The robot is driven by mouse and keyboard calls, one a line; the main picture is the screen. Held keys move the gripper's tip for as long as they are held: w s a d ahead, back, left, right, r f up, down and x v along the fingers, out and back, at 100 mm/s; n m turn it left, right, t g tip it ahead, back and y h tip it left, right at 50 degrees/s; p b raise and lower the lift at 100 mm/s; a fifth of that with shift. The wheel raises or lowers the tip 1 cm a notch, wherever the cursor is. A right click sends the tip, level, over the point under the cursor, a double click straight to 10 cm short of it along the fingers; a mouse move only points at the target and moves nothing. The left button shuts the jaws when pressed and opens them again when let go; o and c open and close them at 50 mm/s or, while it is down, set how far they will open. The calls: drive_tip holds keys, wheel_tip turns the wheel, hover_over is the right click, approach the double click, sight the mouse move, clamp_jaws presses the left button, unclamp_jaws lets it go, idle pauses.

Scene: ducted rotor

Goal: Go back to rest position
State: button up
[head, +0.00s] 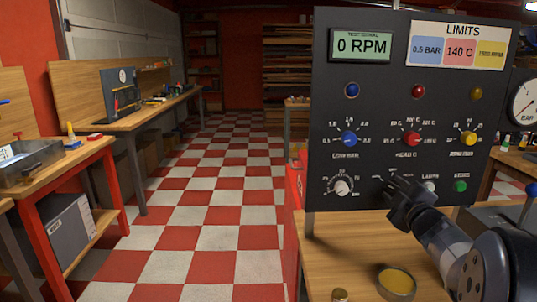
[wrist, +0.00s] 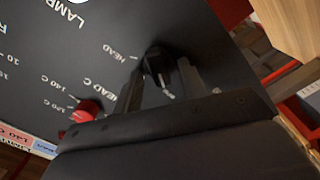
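My gripper (head: 398,192) is at the lower middle of the dark control panel (head: 330,110), close to its face. In the wrist view its two fingers (wrist: 165,82) stand apart, with a black selector knob (wrist: 156,62) with a pale pointer between or just beyond their tips. I cannot tell whether the fingers touch the knob. The word HEAD is printed beside it. In the head view the gripper hides this knob. The red dial knob (head: 412,139) also shows in the wrist view (wrist: 86,111).
The panel's display (head: 360,45) reads 0 RPM. A blue knob (head: 349,138), yellow knob (head: 468,138), pale knob (head: 342,187) and green button (head: 460,186) surround the gripper. The checkered floor (head: 220,210) at left is clear.

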drive_tip(key=s, duration=1.1)
drive_tip(key=w+p, duration=0.1)
drive_tip(key=w, duration=1)
drive_tip(key=shift+w+r, duration=0.1)
drive_tip(key=shift+r, duration=0.1)
drive_tip(key=shift+r+m+p, duration=0.1)
drive_tip(key=shift+m+p, duration=0.75)
drive_tip(key=shift+m, duration=0.35)
drive_tip(key=m+p, duration=0.2)
drive_tip(key=m, duration=0.1)
drive_tip(key=shift+p, duration=0.3)
drive_tip(key=m+p, duration=0.6)
drive_tip(key=p, duration=0.1)
drive_tip(key=shift+d, duration=0.2)
drive_tip(key=s+b, duration=0.1)
drive_tip(key=s, duration=0.9)
drive_tip(key=shift+s+d+f+m, duration=0.2)
drive_tip(key=shift+s+m, duration=0.1)
drive_tip(key=shift+s, duration=0.1)
